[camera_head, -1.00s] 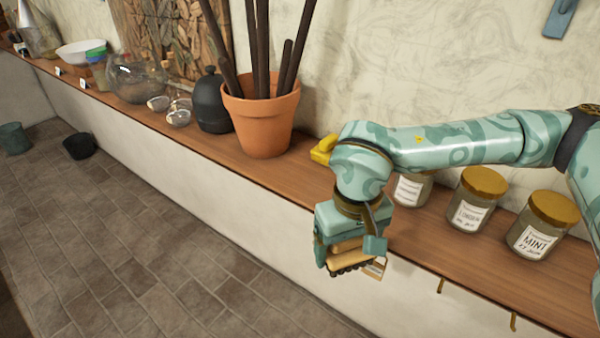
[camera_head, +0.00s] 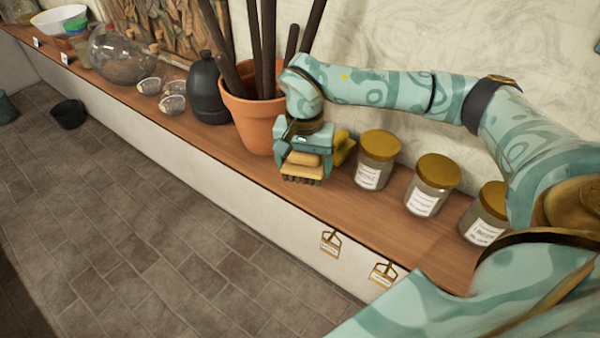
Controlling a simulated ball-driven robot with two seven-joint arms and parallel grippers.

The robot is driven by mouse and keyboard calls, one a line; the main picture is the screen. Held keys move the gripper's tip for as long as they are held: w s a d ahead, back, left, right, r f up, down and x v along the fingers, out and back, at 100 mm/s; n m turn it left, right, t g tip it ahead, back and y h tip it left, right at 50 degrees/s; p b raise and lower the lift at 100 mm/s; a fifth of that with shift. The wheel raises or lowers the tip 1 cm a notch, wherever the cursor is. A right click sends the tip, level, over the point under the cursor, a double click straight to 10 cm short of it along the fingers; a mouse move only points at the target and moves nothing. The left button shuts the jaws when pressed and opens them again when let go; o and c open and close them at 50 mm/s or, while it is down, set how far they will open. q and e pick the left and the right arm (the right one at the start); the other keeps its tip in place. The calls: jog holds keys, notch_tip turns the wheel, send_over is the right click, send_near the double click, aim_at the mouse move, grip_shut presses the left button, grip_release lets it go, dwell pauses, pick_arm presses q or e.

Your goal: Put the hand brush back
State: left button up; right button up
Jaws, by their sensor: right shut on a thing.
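The hand brush (camera_head: 302,167), with a tan wooden body and dark bristles facing down, is in my right gripper (camera_head: 305,152). The gripper is shut on it and points down. The brush shows in front of the wooden shelf (camera_head: 240,166), just right of the terracotta pot; I cannot tell whether it touches the shelf. Two hooks with tan labels are on the white wall below the shelf edge, the left label (camera_head: 329,245) and the right label (camera_head: 382,275). Their writing is too small to read. My left gripper is out of view.
The terracotta pot (camera_head: 252,122) with dark sticks stands close left of the gripper. A yellow object (camera_head: 345,149) is just behind it. Jars with gold lids, such as the nearest one (camera_head: 377,160), stand to the right. A black bottle (camera_head: 208,92) is further left.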

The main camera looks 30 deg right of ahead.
aim_at(310, 167)
jog(key=d+f, duration=0.2)
jog(key=f, duration=0.1)
jog(key=shift+w+d, duration=0.1)
jog(key=shift+w, duration=0.25)
jog(key=shift+w+d+f, duration=0.2)
jog(key=shift+w+f, duration=0.4)
jog(key=shift+f, duration=0.05)
jog(key=f, duration=0.2)
jog(key=shift+w+a+f, duration=0.1)
jog(key=shift+w+f, duration=0.1)
jog(key=shift+f, duration=0.35)
jog(key=shift+s+d, duration=0.1)
jog(key=shift+d, duration=0.1)
jog(key=shift+f, duration=0.1)
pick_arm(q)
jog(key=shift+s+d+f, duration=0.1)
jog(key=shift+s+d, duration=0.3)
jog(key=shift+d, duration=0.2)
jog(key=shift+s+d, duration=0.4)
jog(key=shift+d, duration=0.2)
pick_arm(e)
jog(key=o, duration=0.9)
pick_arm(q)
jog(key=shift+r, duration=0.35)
pick_arm(e)
notch_tip(310, 167, up, 12)
jog(key=shift+r, duration=0.15)
